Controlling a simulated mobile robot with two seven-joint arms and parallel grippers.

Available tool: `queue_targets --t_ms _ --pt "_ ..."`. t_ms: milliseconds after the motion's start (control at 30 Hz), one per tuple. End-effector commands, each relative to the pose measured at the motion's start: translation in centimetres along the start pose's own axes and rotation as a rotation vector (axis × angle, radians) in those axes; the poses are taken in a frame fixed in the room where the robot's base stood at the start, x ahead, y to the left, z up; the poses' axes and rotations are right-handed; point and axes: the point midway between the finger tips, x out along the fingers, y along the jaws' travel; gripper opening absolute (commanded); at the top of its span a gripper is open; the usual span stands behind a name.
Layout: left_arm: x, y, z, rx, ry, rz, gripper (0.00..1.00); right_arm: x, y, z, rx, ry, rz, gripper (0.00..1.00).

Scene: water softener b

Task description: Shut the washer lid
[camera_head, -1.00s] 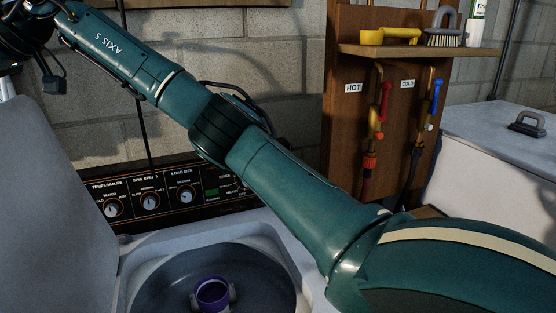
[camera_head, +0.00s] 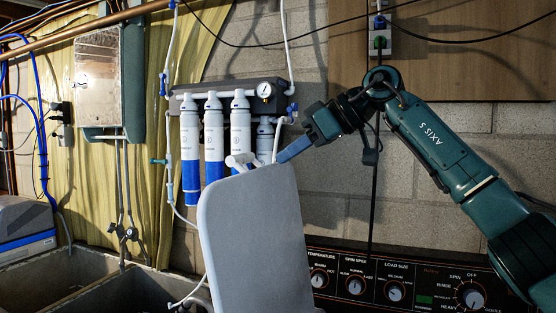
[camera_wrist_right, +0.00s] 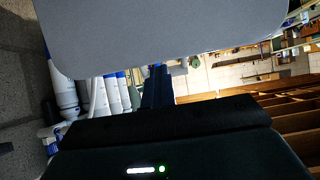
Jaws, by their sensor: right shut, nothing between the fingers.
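The washer lid (camera_head: 255,245) is a pale grey panel standing raised, nearly upright, in the head view. It fills the top of the right wrist view (camera_wrist_right: 165,25). My right gripper (camera_head: 290,152) is shut and empty, its blue fingers at the lid's top right edge. The fingers also show in the right wrist view (camera_wrist_right: 157,85), close to the lid's edge; I cannot tell whether they touch it. The washer's control panel (camera_head: 395,285) with its dials is at the lower right. The washer opening is out of view. My left gripper is not in view.
White and blue filter cartridges (camera_head: 214,140) hang on the wall behind the lid, close to my right gripper. A grey sink (camera_head: 60,280) is at the lower left.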

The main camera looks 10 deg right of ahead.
Motion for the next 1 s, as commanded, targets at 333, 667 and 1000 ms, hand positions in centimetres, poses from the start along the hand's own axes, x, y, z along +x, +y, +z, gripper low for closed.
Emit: queue_targets --t_ms 333,667,1000 --pt "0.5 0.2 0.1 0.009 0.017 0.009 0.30 -2.9 0.0 1.6 0.001 0.002 0.001 0.00" --pt "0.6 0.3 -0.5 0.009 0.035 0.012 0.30 -4.6 0.0 2.4 -0.001 0.001 0.000 0.00" --pt "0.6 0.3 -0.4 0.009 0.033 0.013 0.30 -4.6 0.0 2.4 -0.001 0.002 -0.001 0.08"
